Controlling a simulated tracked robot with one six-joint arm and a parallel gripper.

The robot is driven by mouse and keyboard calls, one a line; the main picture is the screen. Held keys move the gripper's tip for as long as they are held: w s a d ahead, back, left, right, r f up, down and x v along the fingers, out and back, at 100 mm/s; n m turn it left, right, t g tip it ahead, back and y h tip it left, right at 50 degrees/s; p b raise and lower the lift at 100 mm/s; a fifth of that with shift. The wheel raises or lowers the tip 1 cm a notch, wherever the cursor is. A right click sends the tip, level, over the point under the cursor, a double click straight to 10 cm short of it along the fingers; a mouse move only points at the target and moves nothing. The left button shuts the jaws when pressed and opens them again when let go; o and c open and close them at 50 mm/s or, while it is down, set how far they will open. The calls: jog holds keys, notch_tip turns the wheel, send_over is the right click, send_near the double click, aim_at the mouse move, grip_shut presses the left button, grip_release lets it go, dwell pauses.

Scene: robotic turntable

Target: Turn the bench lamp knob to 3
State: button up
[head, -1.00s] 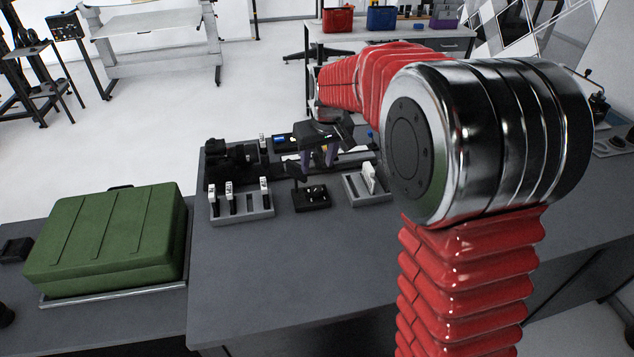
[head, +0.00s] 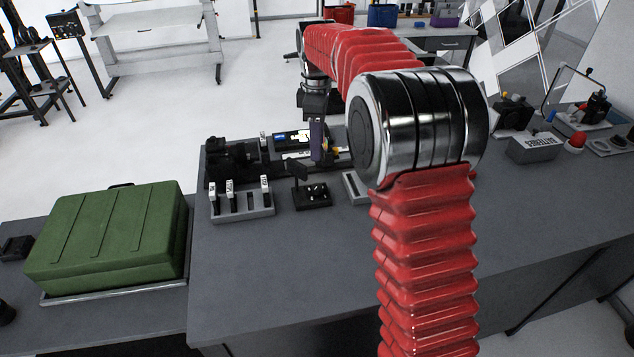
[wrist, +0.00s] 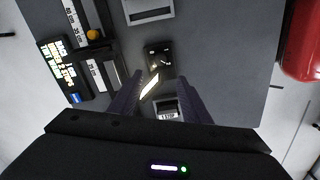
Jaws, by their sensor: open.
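The bench lamp appears to be the small black unit (head: 311,195) with pale marks on top and a dark upright beside it, on the grey bench. In the wrist view a black box (wrist: 158,57) with pale marks lies just beyond my fingertips; it seems to be the same unit. The knob and its numbers are too small to read. My gripper (wrist: 155,85) is open and empty, with its fingers apart on either side of a bright strip (wrist: 150,86). In the head view my gripper (head: 321,158) hangs behind the unit, pointing down.
A grey rack (head: 243,207) with several white-topped pieces stands left of the unit. A grey tray (head: 356,188) is to its right, partly hidden by my arm. A lit display panel (wrist: 62,67) shows in the wrist view. A green case (head: 105,235) sits far left. The front bench is clear.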

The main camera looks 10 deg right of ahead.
aim_at(317, 186)
dwell(0.4)
notch_tip(317, 186, down, 14)
jog(key=shift+r, duration=0.1)
dwell(0.6)
jog(key=shift+c, duration=0.3)
jog(key=c, duration=1)
